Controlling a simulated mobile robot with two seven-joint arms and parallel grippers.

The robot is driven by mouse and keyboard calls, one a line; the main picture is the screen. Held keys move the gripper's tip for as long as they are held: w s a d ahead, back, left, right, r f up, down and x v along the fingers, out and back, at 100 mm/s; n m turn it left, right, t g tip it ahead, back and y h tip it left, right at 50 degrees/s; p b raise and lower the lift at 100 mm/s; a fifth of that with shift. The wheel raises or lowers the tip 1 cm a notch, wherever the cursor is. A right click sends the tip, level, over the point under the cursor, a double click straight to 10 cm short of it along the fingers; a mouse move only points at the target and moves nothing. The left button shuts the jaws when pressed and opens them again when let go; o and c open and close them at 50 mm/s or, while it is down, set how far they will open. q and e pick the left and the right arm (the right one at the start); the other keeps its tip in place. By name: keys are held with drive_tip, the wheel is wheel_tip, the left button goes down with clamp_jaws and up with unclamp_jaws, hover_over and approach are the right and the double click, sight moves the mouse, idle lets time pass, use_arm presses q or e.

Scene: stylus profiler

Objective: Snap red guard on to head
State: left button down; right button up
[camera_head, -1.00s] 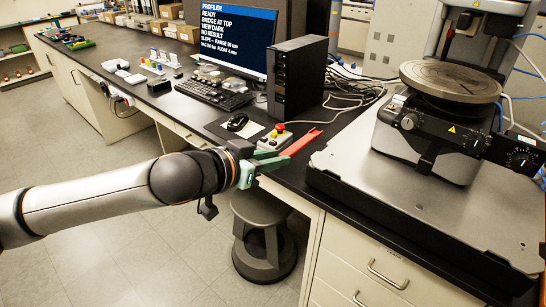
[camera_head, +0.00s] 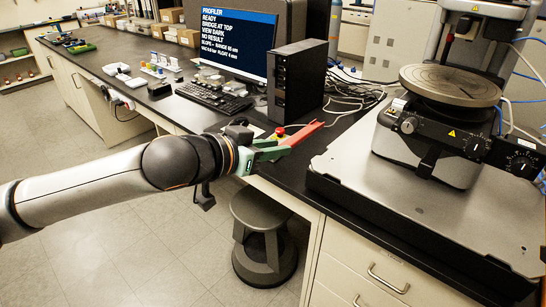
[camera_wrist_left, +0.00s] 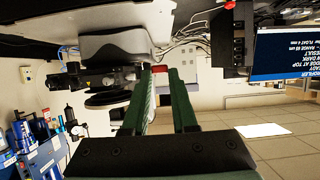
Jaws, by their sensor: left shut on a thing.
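The red guard (camera_head: 303,133) is a slim red bar. My left gripper (camera_head: 277,150) is shut on its near end with green fingers. The guard points up and right in the head view, above the bench edge near the control box. In the left wrist view the guard's red end (camera_wrist_left: 159,69) shows between the green fingers (camera_wrist_left: 163,100); the rest is hidden. The profiler (camera_head: 425,150) stands at the right with a round stage (camera_head: 451,80). Its upper part (camera_head: 485,8) is cut off by the frame top, so the head is not clearly seen. The right gripper is not in view.
A black computer tower (camera_head: 297,80), keyboard (camera_head: 214,97) and monitor (camera_head: 235,40) stand on the bench behind the gripper. Loose cables (camera_head: 350,92) lie between the tower and the profiler's grey base plate (camera_head: 400,195). A stool (camera_head: 262,215) stands below.

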use_arm(q)
drive_tip(key=shift+r, duration=0.85)
drive_tip(key=shift+s, duration=0.1)
